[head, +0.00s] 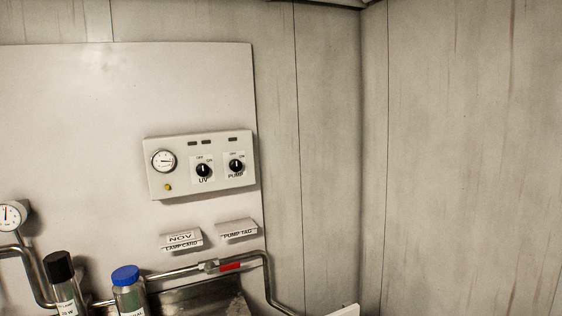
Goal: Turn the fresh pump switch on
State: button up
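A pale control box (201,164) is mounted on a white wall panel (120,95) left of the middle of the head view. Its right black rotary knob, labelled PUMP (236,166), has OFF and ON marks above it. A similar knob labelled UV (203,170) sits to its left. The knobs' pointers are too small to read with certainty. A round dial gauge (163,161) and a small yellow button or lamp (168,187) are on the box's left side. My gripper is not in view.
Below the box are a NOV lamp card holder (181,240) and a pump tag holder (238,229). A pipe with a red-handled valve (230,266) runs beneath. A black-capped bottle (61,280) and blue-capped bottle (129,290) stand lower left. The right wall (460,150) is bare.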

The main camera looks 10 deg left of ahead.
aim_at(235, 165)
jog(key=u, duration=0.1)
jog(key=i, duration=0.95)
jog(key=u, duration=0.75)
jog(key=i, duration=0.3)
jog(key=u, duration=0.3)
